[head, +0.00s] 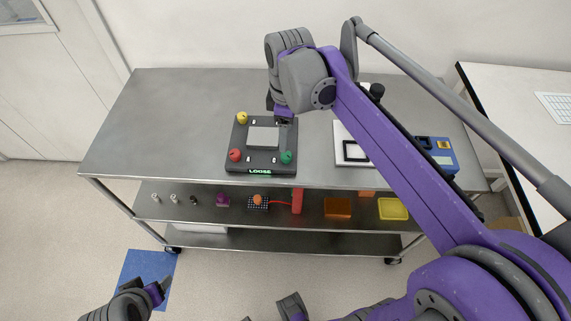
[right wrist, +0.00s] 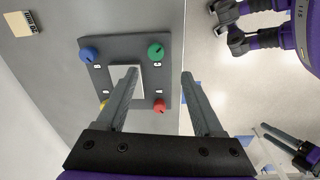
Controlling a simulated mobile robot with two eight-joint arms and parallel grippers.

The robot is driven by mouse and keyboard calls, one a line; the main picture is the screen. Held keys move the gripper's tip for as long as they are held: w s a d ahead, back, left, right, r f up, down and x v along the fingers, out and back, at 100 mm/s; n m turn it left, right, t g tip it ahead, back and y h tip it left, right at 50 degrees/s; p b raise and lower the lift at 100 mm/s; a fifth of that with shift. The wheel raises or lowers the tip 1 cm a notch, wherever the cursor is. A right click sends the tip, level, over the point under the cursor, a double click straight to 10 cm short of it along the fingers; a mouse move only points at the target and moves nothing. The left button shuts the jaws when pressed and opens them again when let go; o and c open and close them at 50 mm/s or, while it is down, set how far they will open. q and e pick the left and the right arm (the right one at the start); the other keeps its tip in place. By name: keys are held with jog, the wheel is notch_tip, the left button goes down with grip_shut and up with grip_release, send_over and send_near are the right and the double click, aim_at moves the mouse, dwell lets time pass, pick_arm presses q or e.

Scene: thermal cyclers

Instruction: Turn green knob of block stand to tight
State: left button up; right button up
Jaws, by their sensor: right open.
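The block stand (head: 262,164) is a dark square base with a light block (head: 263,136) in its middle and coloured knobs at its corners. Its front display reads LOOSE in green. The green knob (head: 287,157) is at the front right corner; it also shows in the right wrist view (right wrist: 156,52). My right gripper (right wrist: 159,74) is open and empty above the stand, its fingertips apart on either side of the line to the green knob. I see no contact with it. My left gripper (head: 156,291) is low at the left, away from the cart; its jaw opening is unclear.
The red knob (head: 236,154), yellow knob (head: 242,117) and blue knob (right wrist: 89,55) occupy the other corners. A white device (head: 345,131) and a blue box (head: 440,158) stand to the right on the metal cart (head: 175,125). The cart's left side is clear.

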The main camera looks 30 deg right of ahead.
aim_at(286, 154)
jog(key=shift+n+g, duration=0.3)
jog(key=shift+n, duration=0.5)
jog(key=f, duration=0.3)
jog(key=w+f, duration=0.1)
jog(key=f, duration=0.2)
jog(key=f+b, duration=0.1)
jog(key=f, duration=0.3)
jog(key=shift+w+d+f, duration=0.1)
jog(key=shift+w+d, duration=0.05)
jog(key=shift+d, duration=0.25)
grip_shut()
